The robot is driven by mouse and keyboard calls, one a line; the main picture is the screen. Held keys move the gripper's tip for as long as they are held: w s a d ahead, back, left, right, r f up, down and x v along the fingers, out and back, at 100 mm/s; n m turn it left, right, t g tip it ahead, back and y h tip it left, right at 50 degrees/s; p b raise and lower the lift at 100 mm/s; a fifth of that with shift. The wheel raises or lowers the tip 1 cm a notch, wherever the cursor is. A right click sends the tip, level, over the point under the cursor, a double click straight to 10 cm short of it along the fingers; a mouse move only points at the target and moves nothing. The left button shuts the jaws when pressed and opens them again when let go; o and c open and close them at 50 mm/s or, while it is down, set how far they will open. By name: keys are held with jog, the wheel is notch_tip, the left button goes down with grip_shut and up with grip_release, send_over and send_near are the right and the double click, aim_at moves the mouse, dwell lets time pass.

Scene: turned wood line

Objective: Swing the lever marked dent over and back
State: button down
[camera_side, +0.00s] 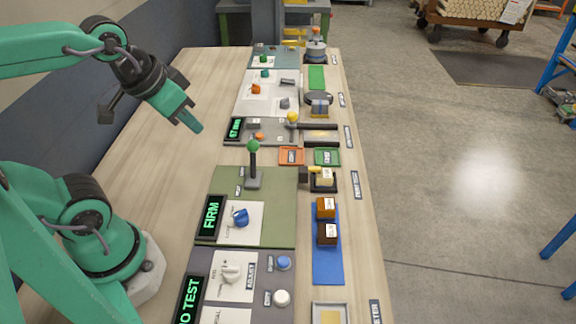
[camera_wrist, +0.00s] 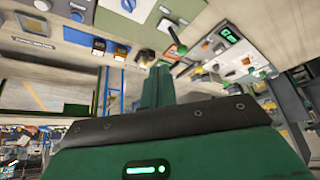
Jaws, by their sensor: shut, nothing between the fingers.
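A lever with a green ball knob (camera_side: 253,147) stands nearly upright on a grey base on the green panel. It also shows near the top of the wrist view (camera_wrist: 181,49). A small label lies beside it, too small to read, so I cannot confirm the word dent. My gripper (camera_side: 193,124) is shut and empty. It hangs above the bare wood left of the panels, up and left of the green-knobbed lever and clear of it. In the wrist view its green finger (camera_wrist: 157,86) points up the picture.
The green panel also carries a FIRM display (camera_side: 210,216) and a blue knob (camera_side: 240,217). A yellow-knobbed lever (camera_side: 292,118) stands farther back. Brown blocks (camera_side: 326,208) sit on a blue mat (camera_side: 327,266) to the right. Bare tabletop (camera_side: 185,85) lies left of the panels.

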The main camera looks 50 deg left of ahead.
jog(key=shift+w+r, duration=0.1)
jog(key=shift+w, duration=0.05)
notch_tip(320, 180, up, 2)
jog(key=n+g, duration=0.4)
send_over(253, 157)
jog(key=s, duration=0.2)
jog(key=w+a+f+n+g, duration=0.2)
jog(key=w+a+f, duration=0.3)
jog(key=w, duration=0.5)
jog(key=shift+a+f+n+g, duration=0.3)
jog(key=shift+f+n+g, duration=0.1)
jog(key=shift+f, duration=0.45)
jog(key=shift+w, duration=0.1)
jog(key=s+d+f, duration=0.2)
jog(key=s+f, duration=0.2)
jog(key=f, duration=0.6)
jog(key=shift+d+f, duration=0.25)
